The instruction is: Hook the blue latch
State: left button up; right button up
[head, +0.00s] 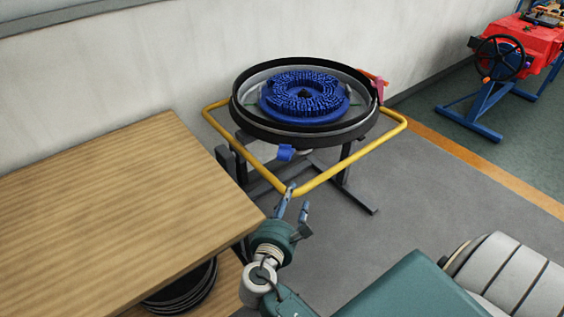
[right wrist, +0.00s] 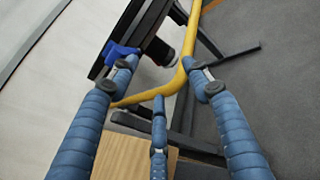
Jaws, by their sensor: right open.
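The blue latch (head: 286,152) hangs on the near side of the round black scrubber tank (head: 262,129), just below its rim. It also shows in the right wrist view (right wrist: 120,50), close to the left fingertip in the picture. My right gripper (head: 296,200) is open and empty. It is at the near corner of the yellow frame, in front of and below the latch, and appears apart from it. In the right wrist view its three blue fingers (right wrist: 163,82) are spread, with the yellow bar passing between them. My left gripper is not in view.
The yellow tube frame (head: 345,168) surrounds the tank near my right gripper. A blue ring brush (head: 303,94) lies in the tank, and a red latch (head: 377,86) is at its right rim. A wooden table (head: 110,210) stands left.

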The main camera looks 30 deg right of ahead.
aim_at(282, 160)
jog(key=w+a+r+n+t, duration=0.3)
jog(key=w+r+n, duration=0.1)
jog(key=n, duration=0.1)
jog(key=p+x, duration=0.1)
jog(key=x, duration=0.9)
jog(key=shift+d+f+h, duration=0.15)
jog(key=shift+d+h, duration=0.25)
jog(key=shift+w, duration=0.1)
grip_shut()
